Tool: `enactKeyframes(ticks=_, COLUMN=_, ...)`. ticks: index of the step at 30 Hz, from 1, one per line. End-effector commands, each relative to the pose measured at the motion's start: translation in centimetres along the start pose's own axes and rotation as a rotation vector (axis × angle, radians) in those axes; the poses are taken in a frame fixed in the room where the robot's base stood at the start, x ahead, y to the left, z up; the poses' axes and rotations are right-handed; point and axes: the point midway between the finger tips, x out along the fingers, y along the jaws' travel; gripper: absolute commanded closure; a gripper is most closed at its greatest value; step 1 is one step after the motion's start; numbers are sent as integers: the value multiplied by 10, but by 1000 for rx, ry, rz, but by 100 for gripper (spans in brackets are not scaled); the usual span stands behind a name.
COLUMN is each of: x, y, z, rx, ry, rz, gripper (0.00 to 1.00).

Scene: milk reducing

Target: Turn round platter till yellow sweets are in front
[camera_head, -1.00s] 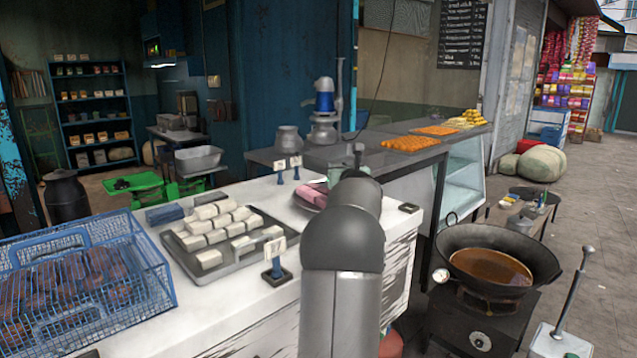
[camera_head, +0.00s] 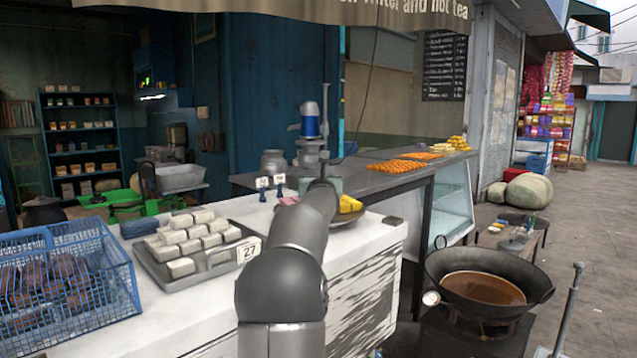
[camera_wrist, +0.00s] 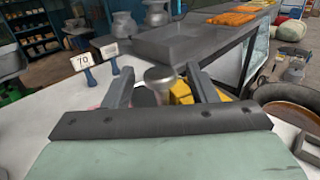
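The round platter (camera_head: 345,220) sits on the white counter, largely hidden behind my arm in the head view. Yellow sweets (camera_head: 350,204) show on its right side, and a bit of pink sweets (camera_head: 288,201) shows left of my arm. In the wrist view, my gripper (camera_wrist: 160,76) has its two fingers spread apart above the platter. A round metal knob (camera_wrist: 160,77) shows between the fingers, with no clear contact. Yellow sweets (camera_wrist: 181,92) lie beside the right finger. The platter's front side is hidden by my gripper body.
A tray of white sweets (camera_head: 205,265) and a blue wire basket (camera_head: 75,280) stand left on the counter. Price tags (camera_head: 271,185) stand behind. A dark wok of oil (camera_head: 485,285) is at the right. A grey table (camera_head: 390,180) stands behind the counter.

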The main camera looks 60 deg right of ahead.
Motion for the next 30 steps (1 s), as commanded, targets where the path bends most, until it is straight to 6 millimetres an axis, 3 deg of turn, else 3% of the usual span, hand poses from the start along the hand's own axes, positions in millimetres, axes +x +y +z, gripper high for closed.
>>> enactKeyframes(ticks=7, x=-4, y=0, z=0, rx=-1, ry=-1, rz=0, gripper=48)
enactKeyframes(ticks=11, x=-19, y=0, z=-2, rx=-1, ry=-2, rz=0, gripper=48)
enactKeyframes(ticks=24, x=-124, y=0, z=-3, rx=2, ry=-3, rz=2, gripper=48)
enactKeyframes(ticks=30, x=-159, y=0, z=-1, rx=1, ry=-2, rz=1, gripper=48)
